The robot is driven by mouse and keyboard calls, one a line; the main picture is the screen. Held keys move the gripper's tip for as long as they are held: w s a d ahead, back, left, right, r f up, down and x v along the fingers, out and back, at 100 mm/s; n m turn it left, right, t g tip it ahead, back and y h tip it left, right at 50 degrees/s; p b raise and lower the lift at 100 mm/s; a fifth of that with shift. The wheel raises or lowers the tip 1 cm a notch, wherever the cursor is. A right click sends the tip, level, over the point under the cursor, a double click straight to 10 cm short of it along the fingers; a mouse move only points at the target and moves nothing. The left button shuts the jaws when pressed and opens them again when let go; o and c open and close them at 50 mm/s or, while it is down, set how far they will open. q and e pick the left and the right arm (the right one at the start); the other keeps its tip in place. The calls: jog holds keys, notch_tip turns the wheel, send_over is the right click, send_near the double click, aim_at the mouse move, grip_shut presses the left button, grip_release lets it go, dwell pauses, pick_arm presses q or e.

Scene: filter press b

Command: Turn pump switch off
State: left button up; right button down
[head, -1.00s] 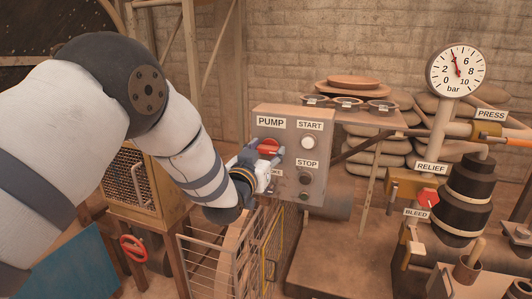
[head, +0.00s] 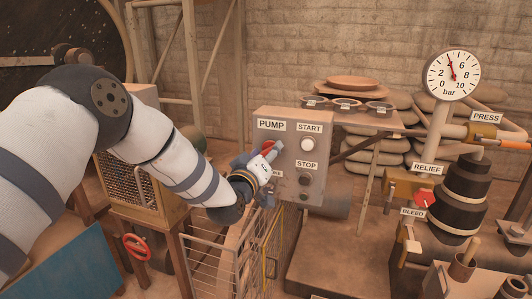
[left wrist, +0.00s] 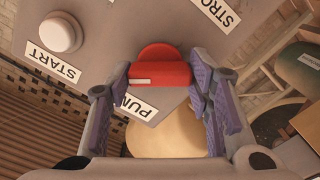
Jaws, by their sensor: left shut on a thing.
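The pump switch is a red knob (head: 268,146) on the grey control box (head: 290,112), below and beside the PUMP label. In the left wrist view the red knob (left wrist: 160,68) with its white mark sits between my two fingers. My left gripper (head: 263,156) is shut on this knob and hides much of it in the head view. The PUMP label (left wrist: 136,104) is partly covered by a finger in the wrist view. My right gripper is not in view.
The white START button (head: 307,144) and dark STOP button (head: 304,179) are right of the knob. A wire cage (head: 212,260) stands below the box. The pressure gauge (head: 452,75) and red relief handle (head: 425,199) are farther right.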

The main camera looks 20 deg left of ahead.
pick_arm(q)
jog(key=shift+f+n+b, duration=0.15)
jog(key=shift+n+b, duration=0.2)
jog(key=shift+n, duration=5.05)
jog(key=o, duration=1.1)
jog(key=shift+o, duration=0.2)
jog(key=s, duration=1.2)
jog(key=shift+a, duration=0.15)
